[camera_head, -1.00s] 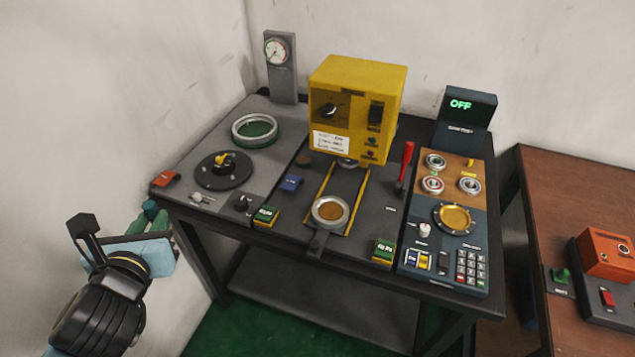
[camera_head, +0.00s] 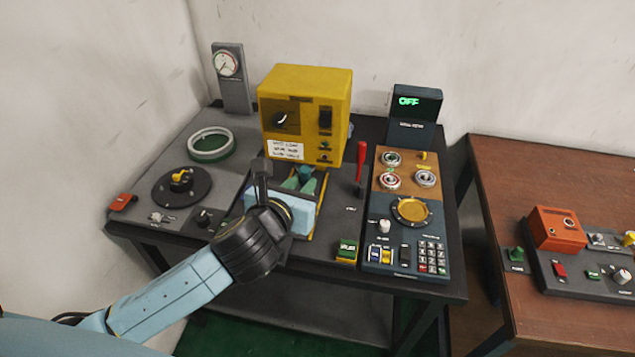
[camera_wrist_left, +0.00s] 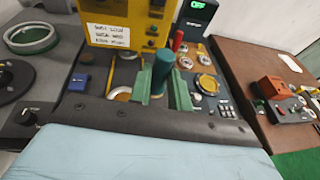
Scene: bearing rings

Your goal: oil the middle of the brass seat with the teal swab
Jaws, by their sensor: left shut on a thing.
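The brass seat (camera_head: 412,211) is a round gold dish on the dark blue panel at the right of the bench. It also shows in the left wrist view (camera_wrist_left: 207,84). My left gripper (camera_head: 303,184) is over the middle of the bench, left of the brass seat and apart from it. It is shut on the teal swab (camera_wrist_left: 162,72), which stands upright between the green fingers in the wrist view. The swab's lower end is hidden. My right gripper is not in view.
A yellow machine (camera_head: 304,112) stands behind my left gripper. A red lever (camera_head: 361,163) rises between the gripper and the panel. Bearing rings (camera_head: 426,179) sit on a brown plate behind the brass seat. A keypad (camera_head: 431,258) lies in front. A brown table (camera_head: 540,180) is at the right.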

